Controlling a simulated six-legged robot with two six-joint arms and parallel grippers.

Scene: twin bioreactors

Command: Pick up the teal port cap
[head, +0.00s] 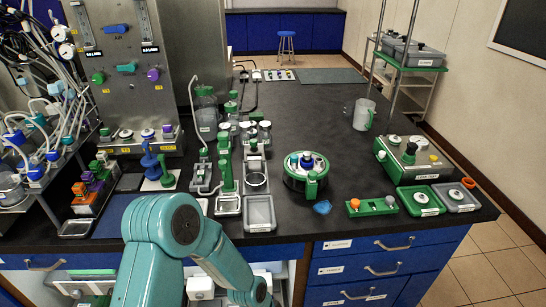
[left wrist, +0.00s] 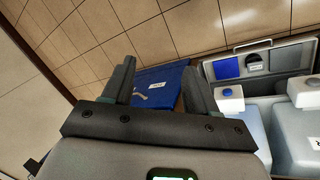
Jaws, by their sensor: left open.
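No part is clearly readable as the teal port cap. A small blue, flat-looking piece (head: 322,207) lies on the dark bench in front of the round green-rimmed holder; I cannot tell if it is the cap. A teal-green fitting (head: 126,67) sits on the steel panel at the back left. My left gripper (left wrist: 157,66) is open, with nothing between its fingers, low beside the bench and away from these parts. In the head view only my left arm shows, bent down at the bench front; its fingers are hidden. My right gripper is not in view.
The round holder (head: 308,178), a grey tray (head: 259,213) and a green-orange block (head: 371,206) stand near the bench front. In the left wrist view, large containers (left wrist: 296,130) stand at right, with tiled floor (left wrist: 100,40) beyond.

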